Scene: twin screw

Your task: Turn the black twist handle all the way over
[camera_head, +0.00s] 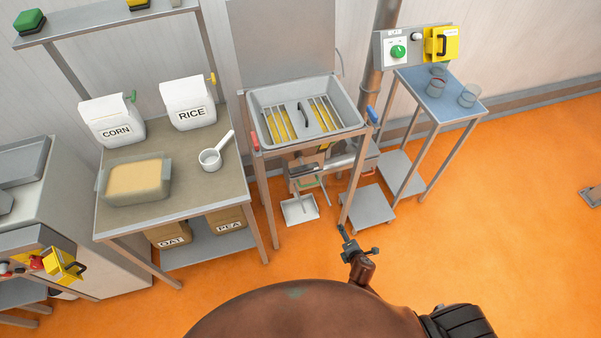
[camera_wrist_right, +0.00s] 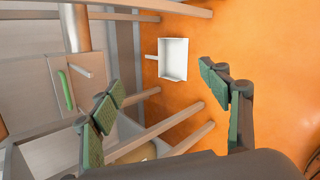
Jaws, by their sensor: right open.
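A yellow box with a black handle (camera_head: 441,45) is mounted on a grey wall panel at the upper right in the head view. A second yellow box with a black handle (camera_head: 79,267) is at the lower left. I cannot tell which one is the twist handle. What seems to be my right gripper (camera_head: 347,240) is low in the middle, well away from both. In the right wrist view my right gripper (camera_wrist_right: 166,108) is open with nothing between its green-padded fingers, and neither handle shows there. My left gripper is not in view.
A steel basin (camera_head: 258,97) with yellow slats stands in the middle. A white tray (camera_head: 299,209) is below it and also shows in the right wrist view (camera_wrist_right: 173,58). A blue-topped stand (camera_head: 444,98) holds glasses. The orange floor at right is mostly clear.

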